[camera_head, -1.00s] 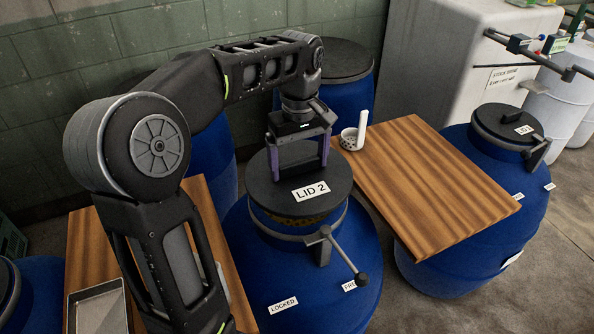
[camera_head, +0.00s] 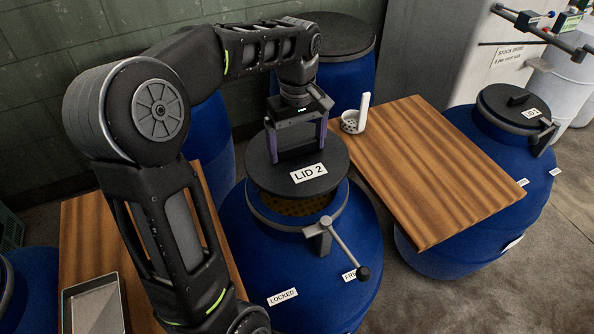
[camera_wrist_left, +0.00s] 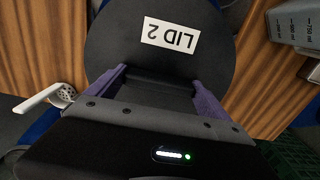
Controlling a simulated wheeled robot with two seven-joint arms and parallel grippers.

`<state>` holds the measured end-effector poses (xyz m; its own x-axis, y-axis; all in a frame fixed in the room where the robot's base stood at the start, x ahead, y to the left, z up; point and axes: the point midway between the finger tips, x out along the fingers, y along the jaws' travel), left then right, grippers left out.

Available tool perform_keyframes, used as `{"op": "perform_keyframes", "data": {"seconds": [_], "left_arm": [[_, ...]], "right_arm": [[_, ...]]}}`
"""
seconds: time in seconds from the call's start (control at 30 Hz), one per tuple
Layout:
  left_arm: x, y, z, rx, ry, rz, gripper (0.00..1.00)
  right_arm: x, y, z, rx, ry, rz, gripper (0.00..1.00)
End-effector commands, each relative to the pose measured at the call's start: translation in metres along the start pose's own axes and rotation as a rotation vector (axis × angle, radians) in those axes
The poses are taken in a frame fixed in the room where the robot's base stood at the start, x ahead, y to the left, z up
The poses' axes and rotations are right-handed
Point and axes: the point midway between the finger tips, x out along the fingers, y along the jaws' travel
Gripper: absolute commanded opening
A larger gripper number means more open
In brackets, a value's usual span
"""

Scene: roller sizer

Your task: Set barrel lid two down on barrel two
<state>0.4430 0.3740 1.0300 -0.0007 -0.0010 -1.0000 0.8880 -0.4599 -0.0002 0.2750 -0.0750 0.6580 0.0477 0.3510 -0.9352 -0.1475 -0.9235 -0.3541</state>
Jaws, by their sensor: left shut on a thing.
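Barrel lid two (camera_head: 268,178), a black disc with a white "LID 2" label, hangs just above barrel two (camera_head: 245,245). Barrel two is blue, with a grey collar and a lever at its neck. A strip of its open mouth, speckled yellow-brown inside, shows below the lid's near edge, so the lid is clear of the rim there. My left gripper (camera_head: 298,149) points down with its purple fingers shut on the lid's grip, which is mostly hidden. The wrist view also shows the lid (camera_wrist_left: 112,45) and label. My right gripper is not in view.
A wooden board (camera_head: 430,175) with a perforated white cup (camera_head: 351,122) lies to the right. Another lidded barrel (camera_head: 500,150) stands beyond it. A metal tray (camera_head: 97,308) is on the left board. The lever (camera_head: 345,250) sticks out at the front of barrel two.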

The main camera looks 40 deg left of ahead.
Motion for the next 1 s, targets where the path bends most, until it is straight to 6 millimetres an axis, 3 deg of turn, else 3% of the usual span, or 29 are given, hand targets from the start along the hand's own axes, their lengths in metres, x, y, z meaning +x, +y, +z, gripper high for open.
{"op": "perform_keyframes", "data": {"seconds": [0.2,0.57,0.8,1.0], "left_arm": [[0.031,0.0,-0.001,0.0,0.001,0.0,0.32],[0.036,0.0,0.0,0.0,0.001,0.0,0.32],[0.065,0.0,0.0,-0.001,-0.002,-0.001,0.32],[0.071,0.001,0.0,0.0,0.001,0.002,0.32]], "right_arm": [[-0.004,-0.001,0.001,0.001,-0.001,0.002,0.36],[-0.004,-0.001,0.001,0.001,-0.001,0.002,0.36],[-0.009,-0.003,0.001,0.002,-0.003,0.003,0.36],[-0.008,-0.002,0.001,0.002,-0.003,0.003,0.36]]}}
